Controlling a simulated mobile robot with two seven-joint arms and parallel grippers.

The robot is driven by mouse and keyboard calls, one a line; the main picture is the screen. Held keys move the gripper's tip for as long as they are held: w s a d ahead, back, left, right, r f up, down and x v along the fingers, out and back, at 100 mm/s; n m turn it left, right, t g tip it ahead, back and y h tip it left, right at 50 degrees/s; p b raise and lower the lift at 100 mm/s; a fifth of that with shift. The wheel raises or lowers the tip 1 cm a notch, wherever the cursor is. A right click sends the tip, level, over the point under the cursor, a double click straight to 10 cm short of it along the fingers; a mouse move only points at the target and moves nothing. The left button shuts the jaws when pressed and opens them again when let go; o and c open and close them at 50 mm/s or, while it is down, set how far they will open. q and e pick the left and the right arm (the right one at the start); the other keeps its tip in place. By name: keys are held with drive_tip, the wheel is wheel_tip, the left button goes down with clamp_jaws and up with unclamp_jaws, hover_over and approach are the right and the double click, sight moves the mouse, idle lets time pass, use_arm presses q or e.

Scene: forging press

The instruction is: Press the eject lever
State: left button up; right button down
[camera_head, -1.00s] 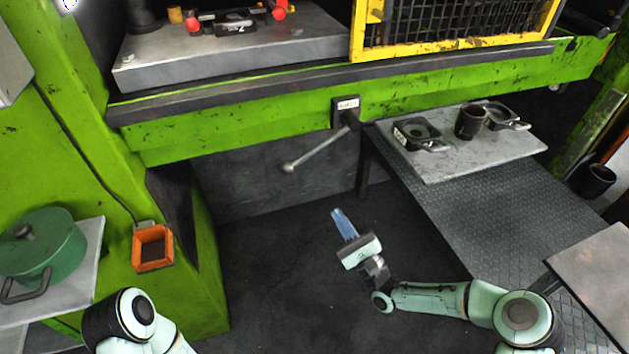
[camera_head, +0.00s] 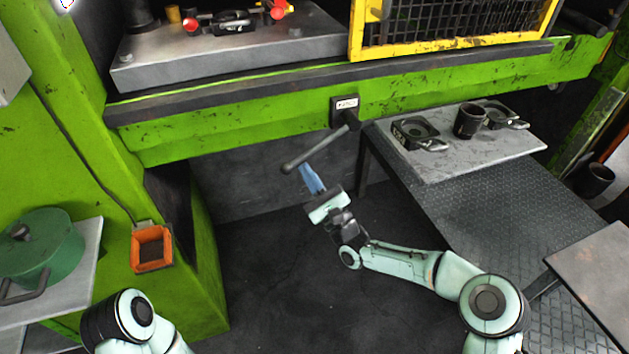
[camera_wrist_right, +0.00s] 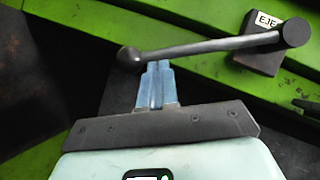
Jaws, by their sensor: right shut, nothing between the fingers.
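The eject lever (camera_head: 318,150) is a grey rod with a ball end, fixed to a dark labelled block (camera_head: 345,108) on the green press beam. It slants down to the left. My right gripper (camera_head: 307,172) is shut and empty, its blue fingertips close by the ball end of the lever. In the right wrist view the lever (camera_wrist_right: 205,47) crosses just beyond the shut blue fingertips (camera_wrist_right: 157,68), with its ball a little to their left. I cannot tell whether they touch. My left arm shows at the bottom left, but its gripper is out of view.
The green press beam (camera_head: 240,127) runs above the lever. A grey side table (camera_head: 465,160) at right holds dark dies and a cup. A yellow mesh guard (camera_head: 450,30) stands above. An orange box (camera_head: 151,248) and a green pot (camera_head: 40,245) are at left.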

idle(0.4)
use_arm(q)
drive_tip(key=shift+w+a+f, duration=0.1)
drive_tip(key=shift+w+f, duration=0.15)
use_arm(e)
drive_tip(key=shift+s+a+r+m+t+h, duration=0.1)
drive_tip(key=shift+a+r+m+t+h, duration=0.25)
drive_tip(key=shift+m, duration=0.35)
drive_tip(key=shift+r, duration=0.15)
use_arm(q)
drive_tip(key=w+a+f+t+y+b, duration=0.1)
drive_tip(key=w+a+f+t+b, duration=0.15)
drive_tip(key=w+f+b, duration=0.3)
drive_tip(key=shift+n+g, duration=0.4)
drive_tip(key=shift+g, duration=0.45)
drive_tip(key=s+f, duration=0.1)
drive_tip(key=s+a+f+b, duration=0.1)
drive_tip(key=s, duration=0.1)
drive_tip(key=shift+s+a+f, duration=0.1)
drive_tip(key=shift+a+f, duration=0.05)
drive_tip(key=shift+f, duration=0.1)
use_arm(e)
wheel_tip(320, 180, up, 15)
drive_tip(key=a+m+t+h, duration=0.2)
drive_tip(key=m+t+h, duration=0.1)
drive_tip(key=m+h, duration=1.1)
drive_tip(key=m, duration=0.6)
drive_tip(key=shift+s+m+t, duration=0.35)
drive_tip(key=shift+s+m, duration=0.05)
